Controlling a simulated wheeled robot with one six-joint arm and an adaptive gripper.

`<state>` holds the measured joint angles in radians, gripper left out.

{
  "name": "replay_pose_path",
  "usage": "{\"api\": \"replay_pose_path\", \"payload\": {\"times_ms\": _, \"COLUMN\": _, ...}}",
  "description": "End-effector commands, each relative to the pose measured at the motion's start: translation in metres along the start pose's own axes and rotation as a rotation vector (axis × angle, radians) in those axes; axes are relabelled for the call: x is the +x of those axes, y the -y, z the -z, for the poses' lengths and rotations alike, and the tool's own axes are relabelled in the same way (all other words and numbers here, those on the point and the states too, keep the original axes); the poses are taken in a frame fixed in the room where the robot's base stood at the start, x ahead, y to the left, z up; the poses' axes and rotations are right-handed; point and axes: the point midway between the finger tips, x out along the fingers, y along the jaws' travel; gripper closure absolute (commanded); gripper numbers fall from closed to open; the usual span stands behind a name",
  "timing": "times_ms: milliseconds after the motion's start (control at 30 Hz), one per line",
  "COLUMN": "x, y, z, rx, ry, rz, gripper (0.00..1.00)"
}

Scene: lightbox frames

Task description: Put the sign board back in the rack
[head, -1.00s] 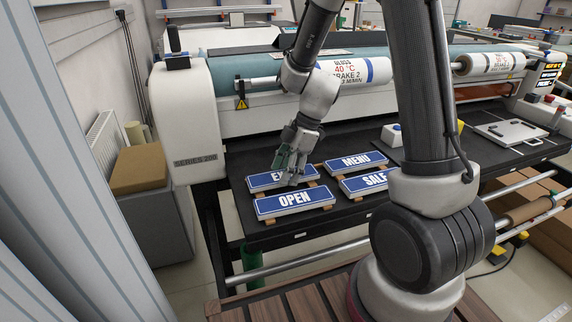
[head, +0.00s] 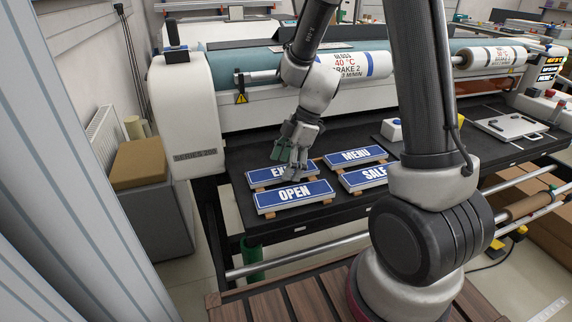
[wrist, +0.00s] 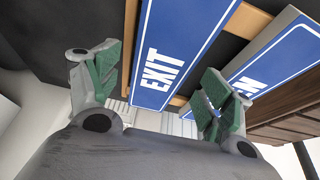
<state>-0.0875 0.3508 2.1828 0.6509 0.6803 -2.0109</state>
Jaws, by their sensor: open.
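Four-sided blue sign boards lie flat on wooden strips on the black table. The EXIT board (head: 258,176) is behind the OPEN board (head: 270,199); the MENU board (head: 355,156) and SALE board (head: 358,181) are to their right. My gripper (head: 286,166) is open over the right part of the EXIT board, partly hiding its lettering. In the wrist view, the EXIT board (wrist: 180,35) shows between my spread green-padded fingers (wrist: 160,95), and the OPEN board (wrist: 285,62) is beyond the right finger. Contact cannot be told. No separate rack is clearly identifiable; the wooden strips (wrist: 248,22) show under the boards.
The roller machine (head: 185,120) stands behind and left of the boards. A small white box with a blue button (head: 392,130) and a grey plate (head: 508,126) are to the right. A cardboard box (head: 140,163) sits at the left. Bare black table (head: 235,160) surrounds the boards.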

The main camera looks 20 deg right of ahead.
Motion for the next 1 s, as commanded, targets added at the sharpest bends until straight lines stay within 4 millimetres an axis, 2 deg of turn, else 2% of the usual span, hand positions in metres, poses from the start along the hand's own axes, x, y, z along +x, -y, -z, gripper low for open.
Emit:
{"api": "replay_pose_path", "payload": {"times_ms": 167, "x": -0.018, "y": -0.001, "z": 0.001, "rx": -0.003, "ry": -0.001, "rz": -0.005, "gripper": 0.2}}
{"api": "replay_pose_path", "payload": {"times_ms": 400, "x": -0.072, "y": -0.001, "z": 0.0, "rx": -0.001, "ry": -0.001, "rz": -0.006, "gripper": 0.2}}
{"api": "replay_pose_path", "payload": {"times_ms": 600, "x": -0.107, "y": -0.001, "z": 0.0, "rx": -0.001, "ry": 0.0, "rz": -0.004, "gripper": 0.2}}
{"api": "replay_pose_path", "payload": {"times_ms": 767, "x": -0.118, "y": 0.0, "z": 0.0, "rx": 0.001, "ry": 0.0, "rz": -0.001, "gripper": 0.2}}
{"api": "replay_pose_path", "payload": {"times_ms": 1000, "x": -0.12, "y": 0.0, "z": 0.0, "rx": 0.0, "ry": 0.0, "rz": 0.0, "gripper": 0.2}}
